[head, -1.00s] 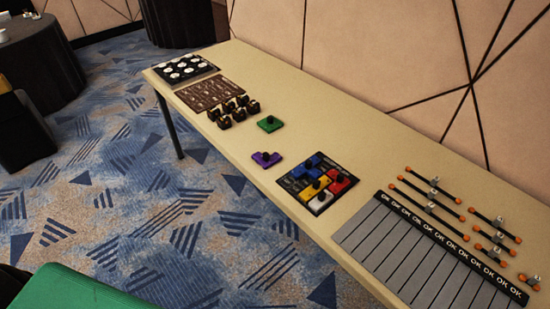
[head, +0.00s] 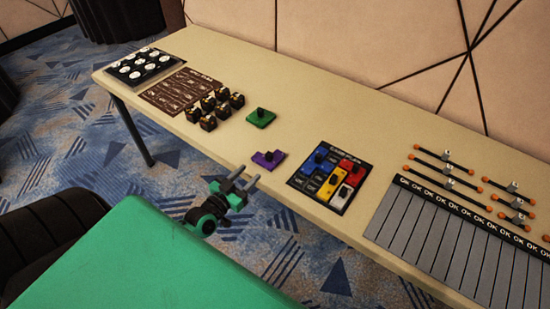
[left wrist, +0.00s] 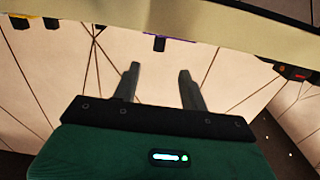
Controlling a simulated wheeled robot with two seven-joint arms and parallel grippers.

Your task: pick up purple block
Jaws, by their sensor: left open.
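The purple block (head: 267,160) lies on the table near its front edge, with a dark knob on top. In the left wrist view a sliver of it with its knob (left wrist: 159,43) shows at the table edge. My left gripper (head: 250,178) is open and empty, just in front of the table edge and close to the purple block, not touching it. In the left wrist view its two fingers (left wrist: 160,72) stand apart with nothing between them. My right gripper is not in view.
A green block (head: 261,118) lies behind the purple one. A puzzle board (head: 304,181) with coloured blocks lies to the right. Several dark small pieces (head: 208,122) stand to the left. A grey slotted panel (head: 405,222) is further right. The table (head: 230,143) is bare around the purple block.

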